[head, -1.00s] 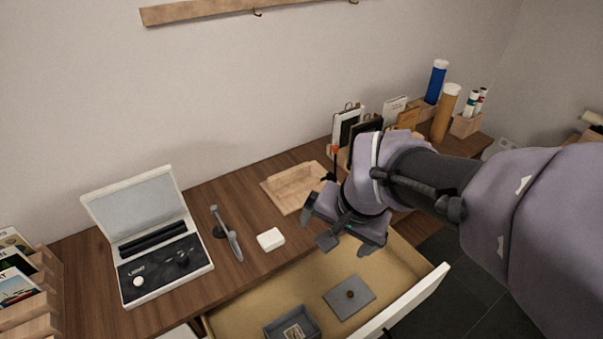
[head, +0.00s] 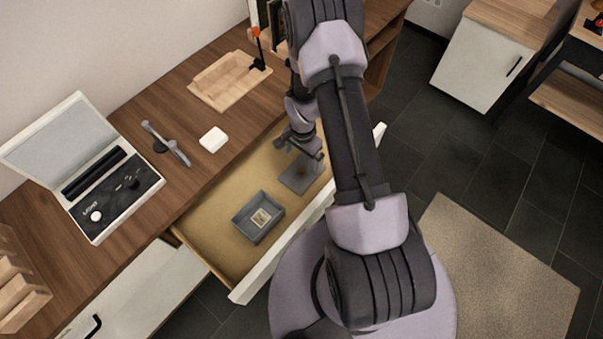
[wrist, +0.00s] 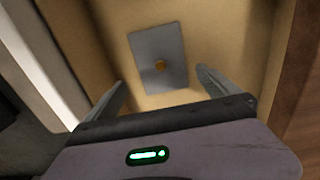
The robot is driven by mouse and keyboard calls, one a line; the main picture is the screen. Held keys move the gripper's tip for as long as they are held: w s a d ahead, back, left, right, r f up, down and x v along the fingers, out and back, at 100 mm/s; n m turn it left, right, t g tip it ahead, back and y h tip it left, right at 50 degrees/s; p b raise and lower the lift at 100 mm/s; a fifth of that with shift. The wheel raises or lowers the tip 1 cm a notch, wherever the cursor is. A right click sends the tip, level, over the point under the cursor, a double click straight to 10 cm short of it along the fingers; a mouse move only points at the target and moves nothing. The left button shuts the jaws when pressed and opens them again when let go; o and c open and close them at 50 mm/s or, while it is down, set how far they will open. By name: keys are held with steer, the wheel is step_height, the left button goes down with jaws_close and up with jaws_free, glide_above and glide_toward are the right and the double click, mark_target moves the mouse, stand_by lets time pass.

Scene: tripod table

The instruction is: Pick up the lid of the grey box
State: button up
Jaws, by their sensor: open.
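The grey lid (head: 297,180) is a flat rectangle with a round brown knob, lying on the floor of the open drawer. In the wrist view the lid (wrist: 172,47) lies flat beyond my fingertips, its knob between their lines. The grey box (head: 256,218) stands open in the same drawer to the left of the lid, with a small framed picture or card inside. My gripper (head: 300,147) is over the drawer above the lid and partly covers it in the head view. Its two fingers (wrist: 161,82) are apart with nothing between them.
The drawer (head: 205,232) is pulled out, with walls around the box and lid. On the desk are a wooden tray (head: 225,85), a white block (head: 213,140), a grey stand (head: 168,145) and an open white case (head: 95,175). Bare drawer floor surrounds the lid.

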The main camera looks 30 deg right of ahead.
mark_target(302, 170)
step_height(302, 170, down, 8)
steer(key=b, duration=0.3)
steer(key=shift+w+f, duration=0.1)
steer(key=shift+f, duration=0.1)
steer(key=shift+r, duration=0.1)
